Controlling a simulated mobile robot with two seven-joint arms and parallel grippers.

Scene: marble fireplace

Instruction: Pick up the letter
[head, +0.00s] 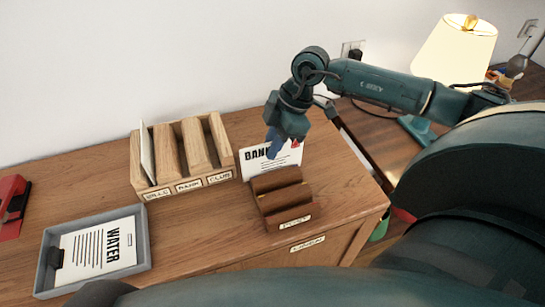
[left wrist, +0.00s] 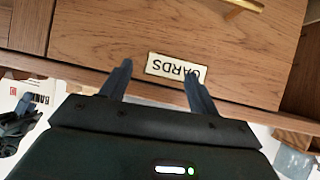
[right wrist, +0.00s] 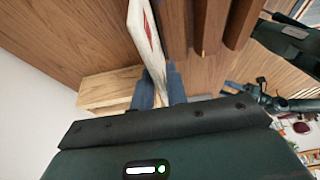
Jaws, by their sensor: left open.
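A white letter headed "BANK" (head: 285,158), with a red mark at its upper corner, stands upright at the back of a dark wooden holder (head: 282,196) on the desk. Its lower part is hidden by the holder. My right gripper (head: 274,150) is at the letter's upper edge; in the right wrist view (right wrist: 161,85) its fingers are close together with the letter (right wrist: 146,38) between them.
A light wooden sorter (head: 182,158) with labelled slots holds a white envelope. A grey tray (head: 142,262) holds a letter headed "WATER" (head: 98,248). A red object (head: 12,205) lies at the far left. A lamp (head: 452,52) stands at the back right.

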